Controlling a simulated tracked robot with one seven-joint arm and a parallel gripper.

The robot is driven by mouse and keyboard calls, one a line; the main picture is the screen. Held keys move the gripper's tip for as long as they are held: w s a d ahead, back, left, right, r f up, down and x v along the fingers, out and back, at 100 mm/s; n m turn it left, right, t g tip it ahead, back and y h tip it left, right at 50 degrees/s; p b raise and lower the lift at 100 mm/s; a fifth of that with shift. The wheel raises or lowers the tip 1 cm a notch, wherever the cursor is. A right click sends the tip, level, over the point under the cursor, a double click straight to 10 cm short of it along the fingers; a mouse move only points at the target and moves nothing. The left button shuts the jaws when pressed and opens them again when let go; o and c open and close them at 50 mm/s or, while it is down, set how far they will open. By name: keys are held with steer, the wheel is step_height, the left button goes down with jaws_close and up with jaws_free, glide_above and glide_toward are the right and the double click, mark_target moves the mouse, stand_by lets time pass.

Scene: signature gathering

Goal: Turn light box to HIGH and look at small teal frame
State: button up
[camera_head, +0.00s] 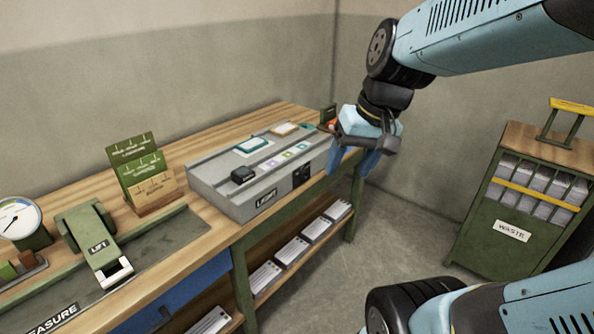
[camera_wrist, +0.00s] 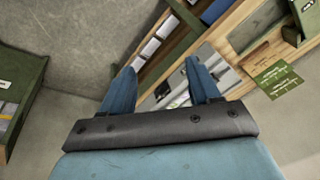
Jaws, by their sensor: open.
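The grey light box (camera_head: 222,182) stands on the wooden bench in the head view, with a label reading "LIGHT" on its front. A black control (camera_head: 302,175) sits at the right of its front face; its setting is too small to read. A small teal frame (camera_head: 253,145) lies on top of the box. My gripper (camera_head: 353,162) hangs open and empty to the right of the box, off the bench's front edge. In the wrist view my gripper (camera_wrist: 160,66) shows two blue fingers apart. Part of the grey box (camera_wrist: 222,70) shows beyond the right finger.
Green cards (camera_head: 140,165) and a lift device (camera_head: 92,240) stand left. A green waste cabinet (camera_head: 520,195) stands right. Open floor lies between bench and cabinet.

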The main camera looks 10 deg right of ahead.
steer(key=w+a+f+m+g+y, duration=0.2)
steer(key=w+a+f+g+y, duration=0.1)
steer(key=w+a+f+y, duration=0.25)
steer(key=m+t+y, duration=0.3)
steer(key=m+t, duration=1.2)
steer(key=m, duration=0.1)
glide_toward(307, 178)
steer(key=x, duration=0.8)
steer(key=shift+w+a, duration=0.25)
steer(key=shift+a, duration=0.05)
steer(key=shift+c, duration=0.2)
steer(key=c, duration=0.9)
steer(key=shift+a, duration=0.15)
steer(key=shift+c, duration=0.4)
